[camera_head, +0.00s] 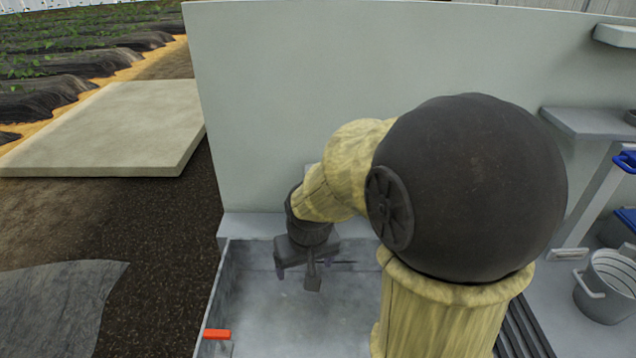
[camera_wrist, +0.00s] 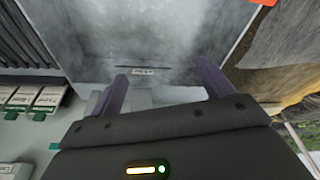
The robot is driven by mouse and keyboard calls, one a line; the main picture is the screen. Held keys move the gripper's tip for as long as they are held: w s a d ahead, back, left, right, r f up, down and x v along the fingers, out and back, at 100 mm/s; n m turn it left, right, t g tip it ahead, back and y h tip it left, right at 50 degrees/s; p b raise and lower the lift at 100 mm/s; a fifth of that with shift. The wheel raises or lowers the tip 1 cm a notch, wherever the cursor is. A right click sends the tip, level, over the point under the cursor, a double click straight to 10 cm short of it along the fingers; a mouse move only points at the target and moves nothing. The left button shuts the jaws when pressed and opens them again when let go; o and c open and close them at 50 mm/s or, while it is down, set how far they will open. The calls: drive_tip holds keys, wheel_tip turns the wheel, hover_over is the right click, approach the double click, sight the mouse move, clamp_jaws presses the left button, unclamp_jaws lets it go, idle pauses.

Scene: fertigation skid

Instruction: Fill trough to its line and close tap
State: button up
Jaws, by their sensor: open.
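The grey trough (camera_head: 262,312) lies open at the lower middle of the head view, with its front hidden by my arm. Its inside also fills the top of the wrist view (camera_wrist: 180,30), where a dark line with a small white label (camera_wrist: 143,71) marks a wall. I cannot tell whether it holds water. My gripper (camera_head: 302,282) is over the back of the trough, fingers apart and pointing down. In the wrist view its two fingers (camera_wrist: 163,88) are spread, with a pale grey part (camera_wrist: 138,98) behind them that I cannot identify. No tap is clearly recognisable.
An orange piece (camera_head: 217,334) sits at the trough's left rim. A pale upright panel (camera_head: 270,110) stands behind the trough. A grey bucket (camera_head: 606,288) and shelf (camera_head: 592,122) are at the right. White and green labelled cards (camera_wrist: 48,99) show in the wrist view. Open ground lies left.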

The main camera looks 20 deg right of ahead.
drive_tip(key=w+d+r+m+b, duration=0.1)
drive_tip(key=w+d+r+m, duration=0.1)
drive_tip(key=w+d+r, duration=0.2)
drive_tip(key=w+d+r+m+t+h+b, duration=0.1)
drive_tip(key=w+d+r, duration=0.4)
drive_tip(key=w+r, duration=0.6)
wheel_tip(320, 180, up, 4)
drive_tip(key=shift+w+d+m+h+b, duration=0.15)
drive_tip(key=shift+m+h+b, duration=0.15)
drive_tip(key=shift+m+b, duration=0.25)
drive_tip(key=x, duration=1.7)
drive_tip(key=shift+w+f, duration=0.15)
drive_tip(key=shift+f, duration=0.05)
drive_tip(key=c, duration=1)
